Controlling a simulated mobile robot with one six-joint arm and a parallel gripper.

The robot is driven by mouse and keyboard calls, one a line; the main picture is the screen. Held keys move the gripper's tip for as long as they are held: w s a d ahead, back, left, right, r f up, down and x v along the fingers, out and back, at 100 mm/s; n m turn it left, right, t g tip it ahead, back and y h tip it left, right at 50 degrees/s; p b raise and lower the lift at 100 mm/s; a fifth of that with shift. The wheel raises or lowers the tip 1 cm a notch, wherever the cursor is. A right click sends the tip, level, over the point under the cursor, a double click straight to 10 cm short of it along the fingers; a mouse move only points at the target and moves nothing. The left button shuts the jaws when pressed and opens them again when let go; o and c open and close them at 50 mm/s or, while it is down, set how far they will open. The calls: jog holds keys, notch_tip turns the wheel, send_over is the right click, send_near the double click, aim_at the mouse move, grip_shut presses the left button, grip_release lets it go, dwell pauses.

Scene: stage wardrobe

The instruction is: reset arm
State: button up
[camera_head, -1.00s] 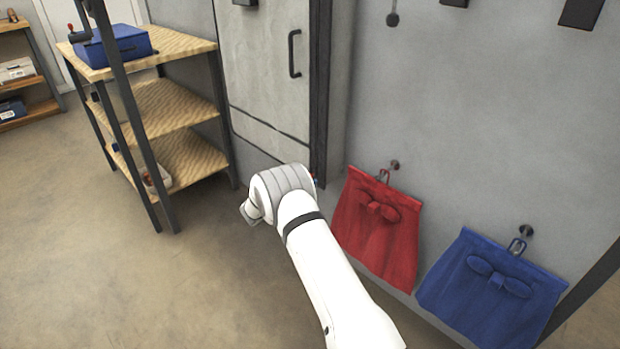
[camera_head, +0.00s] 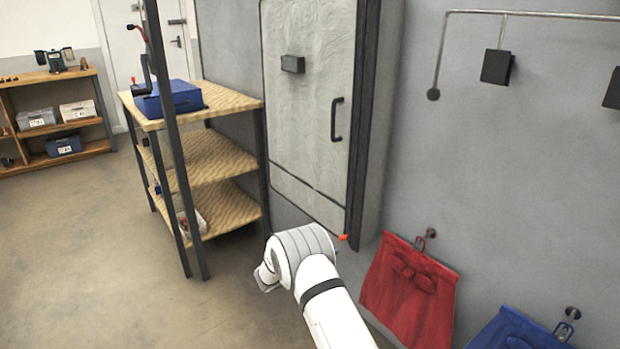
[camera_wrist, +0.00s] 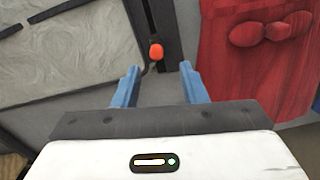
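My gripper (camera_wrist: 158,88) shows in the wrist view with its two blue fingers spread apart and nothing between them. Beyond the fingertips, a red-orange knob (camera_wrist: 156,51) on a dark stem is seen at the edge of the grey cabinet. In the head view the same red knob (camera_head: 343,238) shows just above my white arm. My arm reaches up from the bottom middle, and its fingers are hidden behind the wrist there. I cannot tell whether the fingers touch anything.
A grey cabinet door (camera_head: 307,110) with a black handle is shut. A red skirt (camera_head: 409,294) and a blue skirt (camera_head: 518,332) hang on the right wall. A wooden shelf unit (camera_head: 232,100) bears a blue case (camera_head: 168,99). Open floor (camera_head: 85,240) lies at left.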

jog(key=s+d+r+m+g+y+p, duration=0.1)
jog(key=s+d+r+m+g+p, duration=0.25)
jog(key=s+r, duration=0.4)
jog(key=s+d+r+m+g+y+p, duration=0.25)
jog(key=s+d+r+m+p, duration=0.2)
jog(key=r, duration=0.65)
jog(key=s+d+r+m+g+y+p, duration=0.1)
jog(key=s+d+r+m+g+p, duration=0.2)
jog(key=s+d+r, duration=0.45)
jog(key=s+a+r+m+y+p, duration=0.2)
jog(key=s+r+m+y+p, duration=0.1)
jog(key=s+r, duration=0.3)
jog(key=s+a+r+m+y+p, duration=0.3)
jog(key=s+r+m+p, duration=0.2)
jog(key=s, duration=0.6)
jog(key=s+a+r+m+t+y+p, duration=0.1)
jog(key=s+a+r+m+y+p, duration=0.1)
jog(key=s+r+m+y+p, duration=0.2)
jog(key=s+r, duration=0.3)
jog(key=s, duration=0.1)
jog(key=shift+s+a+r, duration=0.25)
jog(key=shift+s+a, duration=0.15)
jog(key=shift+c, duration=0.6)
